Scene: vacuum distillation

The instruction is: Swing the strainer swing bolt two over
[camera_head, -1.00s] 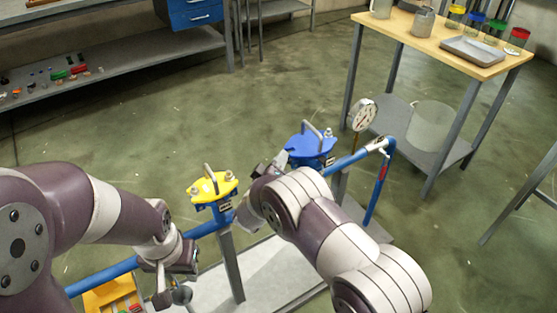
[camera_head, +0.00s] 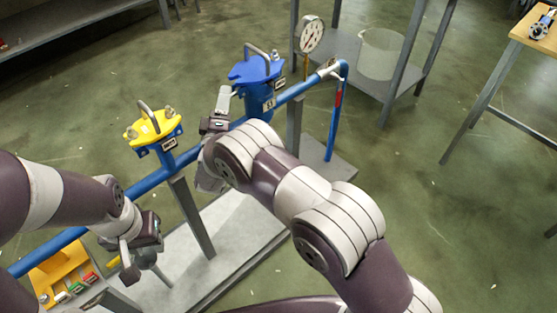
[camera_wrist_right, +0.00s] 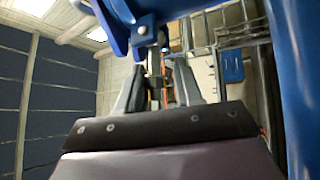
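The blue strainer (camera_head: 257,70) stands on the pipe in the head view, with a looped handle on its lid. In the right wrist view, a metal bolt (camera_wrist_right: 154,62) hangs below the blue flange (camera_wrist_right: 118,40). My right gripper (camera_wrist_right: 158,75) has its fingers on either side of this bolt, with a gap showing; contact is unclear.
A yellow-lidded strainer (camera_head: 153,128) stands left of the blue one on the same blue pipe (camera_head: 145,186). A gauge (camera_head: 312,35) rises behind the pipe's right end. A grey base plate (camera_head: 225,235) lies below. A yellow block (camera_head: 60,268) is at lower left.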

